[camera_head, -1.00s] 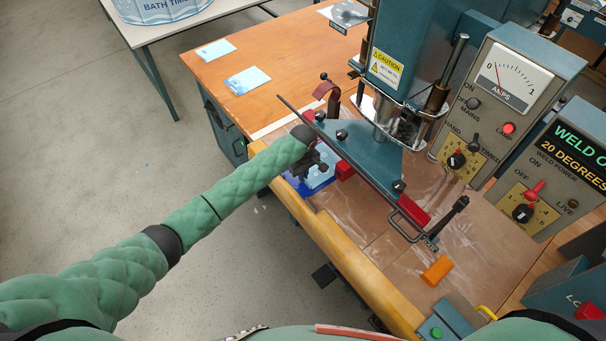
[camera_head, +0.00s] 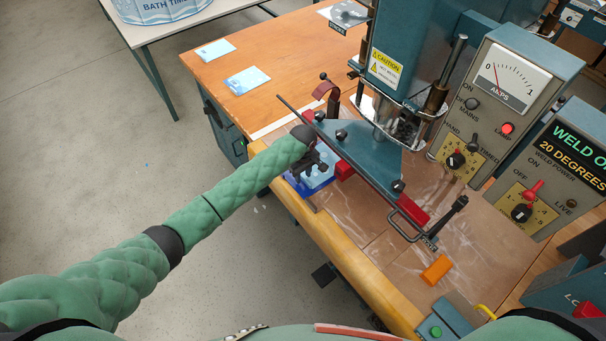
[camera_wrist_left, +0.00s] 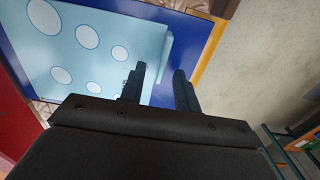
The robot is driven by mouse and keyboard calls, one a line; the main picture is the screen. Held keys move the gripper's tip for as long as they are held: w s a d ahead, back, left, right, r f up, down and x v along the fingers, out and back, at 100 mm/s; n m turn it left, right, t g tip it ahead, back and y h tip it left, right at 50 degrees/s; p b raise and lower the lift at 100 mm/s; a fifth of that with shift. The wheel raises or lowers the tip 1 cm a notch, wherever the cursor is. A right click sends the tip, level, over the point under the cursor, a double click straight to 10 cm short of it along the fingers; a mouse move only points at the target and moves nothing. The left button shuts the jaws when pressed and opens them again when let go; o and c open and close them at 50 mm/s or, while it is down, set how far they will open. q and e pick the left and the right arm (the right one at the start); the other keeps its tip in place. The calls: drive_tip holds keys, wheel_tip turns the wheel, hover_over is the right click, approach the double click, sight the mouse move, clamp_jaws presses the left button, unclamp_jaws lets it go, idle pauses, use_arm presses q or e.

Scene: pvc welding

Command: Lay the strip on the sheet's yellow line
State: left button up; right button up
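A light blue sheet (camera_wrist_left: 85,50) with pale ovals lies on a darker blue base in the left wrist view. The sheet also shows in the head view (camera_head: 323,174), partly hidden by my gripper and the press. A narrow pale blue strip (camera_wrist_left: 165,57) lies along the sheet's edge in the wrist view. My left gripper (camera_wrist_left: 158,72) is open, its dark fingers apart above that edge with nothing visibly held. In the head view the left gripper (camera_head: 308,164) is small and partly hidden. I make out no yellow line on the sheet. My right gripper is out of view.
A blue-grey press plate (camera_head: 365,157) with red bars stands just right of my left gripper. An orange block (camera_head: 436,270) lies on the worn bench top near its front edge. Control boxes (camera_head: 505,85) stand at the right.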

use_arm(q)
drive_tip(key=shift+r, duration=0.1)
drive_tip(key=shift+s+a+r, duration=0.15)
drive_tip(key=shift+a+r, duration=0.05)
drive_tip(key=shift+r, duration=0.6)
drive_tip(key=shift+s+a+r, duration=0.15)
drive_tip(key=shift+a+r, duration=0.05)
drive_tip(key=shift+r, duration=0.6)
drive_tip(key=s+a+r, duration=0.3)
drive_tip(key=s+a, duration=0.1)
drive_tip(key=a, duration=0.2)
drive_tip(key=shift+s+a, duration=0.25)
drive_tip(key=shift+s, duration=0.15)
